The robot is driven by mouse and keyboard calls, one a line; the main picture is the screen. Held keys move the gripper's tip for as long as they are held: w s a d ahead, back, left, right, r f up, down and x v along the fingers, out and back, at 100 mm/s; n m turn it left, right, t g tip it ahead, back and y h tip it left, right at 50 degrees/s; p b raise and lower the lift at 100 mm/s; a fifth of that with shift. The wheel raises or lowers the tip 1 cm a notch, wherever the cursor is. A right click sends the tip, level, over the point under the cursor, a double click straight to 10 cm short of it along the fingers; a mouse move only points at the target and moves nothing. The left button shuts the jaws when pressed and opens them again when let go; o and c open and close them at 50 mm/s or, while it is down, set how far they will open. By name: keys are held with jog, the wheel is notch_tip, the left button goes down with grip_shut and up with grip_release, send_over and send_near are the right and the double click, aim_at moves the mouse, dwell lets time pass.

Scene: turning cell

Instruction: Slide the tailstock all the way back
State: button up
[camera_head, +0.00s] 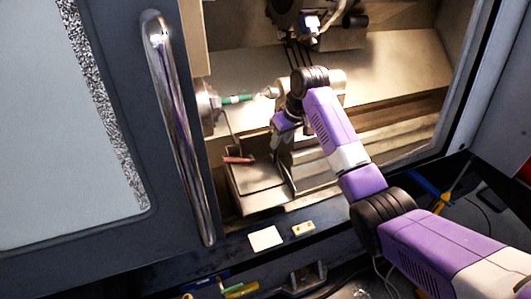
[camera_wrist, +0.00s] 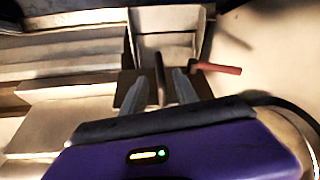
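The tailstock (camera_head: 335,84) is a pale metal body behind my wrist, partly hidden by it. Its centre (camera_head: 268,92) points left at the end of a green workpiece (camera_head: 238,99), held at the chuck (camera_head: 207,104). My gripper (camera_head: 277,148) points down in front of the tailstock; the head view shows its fingers poorly. In the wrist view my gripper (camera_wrist: 160,78) has its two grey fingers apart. A dark upright rod (camera_wrist: 159,72) shows between them, and I cannot tell whether it lies between the tips or beyond. No finger visibly touches it.
A red-handled lever (camera_head: 238,160) lies left of my gripper; its red grip (camera_wrist: 218,68) is right of the fingers in the wrist view. Stepped metal ways (camera_head: 385,140) run to the right. The door handle (camera_head: 178,120) stands left. A white block (camera_head: 265,238) lies on the front sill.

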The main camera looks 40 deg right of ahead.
aim_at(275, 159)
jog(key=shift+p+x, duration=0.35)
jog(key=shift+x, duration=3.45)
grip_shut()
